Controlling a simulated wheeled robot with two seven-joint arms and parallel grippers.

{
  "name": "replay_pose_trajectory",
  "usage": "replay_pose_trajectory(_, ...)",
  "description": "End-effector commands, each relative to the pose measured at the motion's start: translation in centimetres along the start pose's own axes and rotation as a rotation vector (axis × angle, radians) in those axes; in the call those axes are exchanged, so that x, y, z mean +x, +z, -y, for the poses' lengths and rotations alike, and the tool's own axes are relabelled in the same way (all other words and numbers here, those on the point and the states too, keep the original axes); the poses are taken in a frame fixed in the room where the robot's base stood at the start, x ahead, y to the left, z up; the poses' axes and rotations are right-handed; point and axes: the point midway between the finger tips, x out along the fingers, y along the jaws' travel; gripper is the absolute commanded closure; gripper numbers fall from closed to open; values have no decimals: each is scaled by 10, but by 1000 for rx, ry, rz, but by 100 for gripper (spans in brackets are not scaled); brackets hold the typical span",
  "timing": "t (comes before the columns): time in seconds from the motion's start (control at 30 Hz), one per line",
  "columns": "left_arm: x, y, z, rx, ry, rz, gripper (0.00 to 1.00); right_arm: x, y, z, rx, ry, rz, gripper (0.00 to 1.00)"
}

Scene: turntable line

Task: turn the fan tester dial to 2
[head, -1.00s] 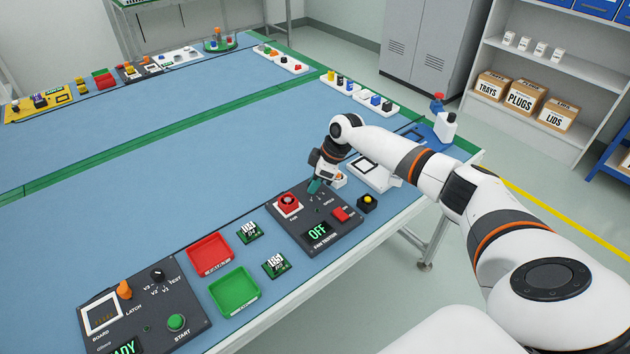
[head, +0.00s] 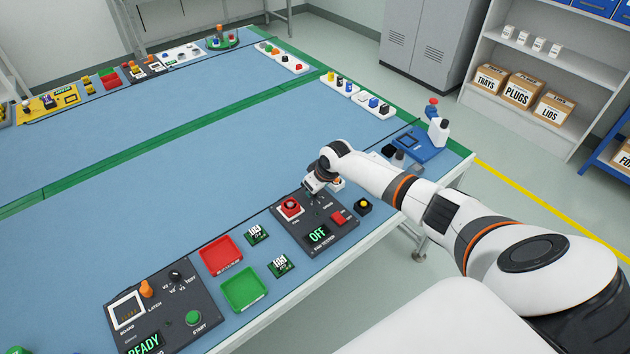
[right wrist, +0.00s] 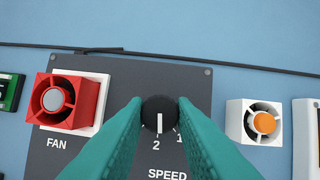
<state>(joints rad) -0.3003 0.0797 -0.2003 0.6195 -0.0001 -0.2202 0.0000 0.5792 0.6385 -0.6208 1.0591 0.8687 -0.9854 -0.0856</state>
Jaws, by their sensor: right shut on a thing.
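The fan tester (head: 330,237) is a dark panel near the table's front edge; its display (head: 318,236) reads OFF. Its black speed dial (right wrist: 159,112) shows in the right wrist view, its white pointer line toward the bottom, just above the 2 label. The 1 label is to its right. My right gripper (right wrist: 160,116) is shut on the dial, a teal finger on each side. In the head view the right gripper (head: 313,190) is at the panel's far edge and hides the dial. A red fan (right wrist: 66,101) sits left of the dial. My left gripper is not in view.
A white box with an orange centre (right wrist: 256,122) stands just right of the panel. A black box with a yellow button (head: 363,206) is beside it. Red (head: 238,262) and green (head: 256,303) trays and two small boards lie left. The table's middle is clear.

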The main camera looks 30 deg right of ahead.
Motion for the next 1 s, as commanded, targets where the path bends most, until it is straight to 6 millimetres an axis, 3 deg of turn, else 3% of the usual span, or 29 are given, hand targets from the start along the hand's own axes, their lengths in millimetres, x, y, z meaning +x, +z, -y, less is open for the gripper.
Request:
replay_pose_trajectory(0.23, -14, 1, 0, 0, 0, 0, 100, -2, 2, -1, 83, -32, 3, 100)
replay_pose_trajectory(0.77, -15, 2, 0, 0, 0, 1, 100, 0, 2, 0, 104, -43, 5, 100)
replay_pose_trajectory(0.8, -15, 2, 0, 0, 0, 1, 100, 0, 2, -1, 104, -43, 5, 72)
replay_pose_trajectory(0.9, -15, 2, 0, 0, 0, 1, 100, 0, 2, -1, 104, -43, 4, 56)
replay_pose_trajectory(1.0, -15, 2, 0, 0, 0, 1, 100, 0, 1, -1, 103, -43, 3, 55)
